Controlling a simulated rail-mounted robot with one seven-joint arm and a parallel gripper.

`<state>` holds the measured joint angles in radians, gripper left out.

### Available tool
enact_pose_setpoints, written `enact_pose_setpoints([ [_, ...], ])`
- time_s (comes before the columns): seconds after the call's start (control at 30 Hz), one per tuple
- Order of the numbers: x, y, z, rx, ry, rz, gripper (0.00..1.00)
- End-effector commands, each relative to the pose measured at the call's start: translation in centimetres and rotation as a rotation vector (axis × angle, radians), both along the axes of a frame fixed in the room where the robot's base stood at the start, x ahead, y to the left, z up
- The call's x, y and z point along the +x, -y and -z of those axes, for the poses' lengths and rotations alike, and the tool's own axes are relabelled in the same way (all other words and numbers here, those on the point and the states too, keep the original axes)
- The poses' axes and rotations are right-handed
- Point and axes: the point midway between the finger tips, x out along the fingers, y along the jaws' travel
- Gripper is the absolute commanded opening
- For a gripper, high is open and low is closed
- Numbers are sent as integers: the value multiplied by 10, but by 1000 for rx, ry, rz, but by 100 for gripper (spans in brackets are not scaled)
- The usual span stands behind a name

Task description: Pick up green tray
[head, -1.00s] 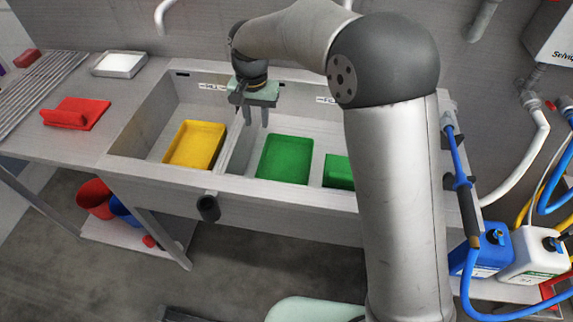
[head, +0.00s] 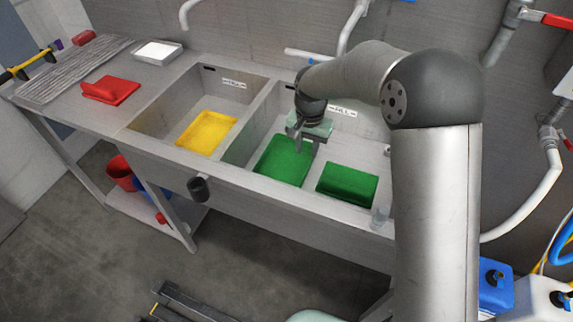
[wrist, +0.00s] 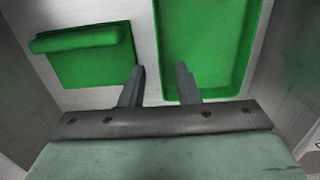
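The green tray (head: 275,166) lies flat in the right-hand sink basin. It fills the upper right of the wrist view (wrist: 212,45), showing a shallow inside with raised rims. My gripper (head: 305,146) hangs in the basin over the tray's right part in the head view. In the wrist view my gripper (wrist: 160,72) has its two fingers apart with nothing between them. One finger overlaps the tray's near-left rim, and the other is over the gap beside it. I cannot tell the height of the fingertips or whether they touch the tray.
A green plate-like piece with a raised bar (head: 347,185) lies beside the tray. A yellow tray (head: 207,133) is in the left basin, across a divider. A clear cup-like object (head: 380,215) stands on the sink's front edge. A red piece (head: 110,90) lies on the left counter.

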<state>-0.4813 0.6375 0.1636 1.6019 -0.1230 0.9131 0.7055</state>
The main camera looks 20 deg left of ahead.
Motion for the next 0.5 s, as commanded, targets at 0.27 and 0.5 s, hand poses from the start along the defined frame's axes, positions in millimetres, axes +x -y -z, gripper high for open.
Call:
enact_pose_setpoints([
  [0.27,0,0,42,0,-1,0,29],
  [0.5,5,2,61,-1,-2,1,29],
])
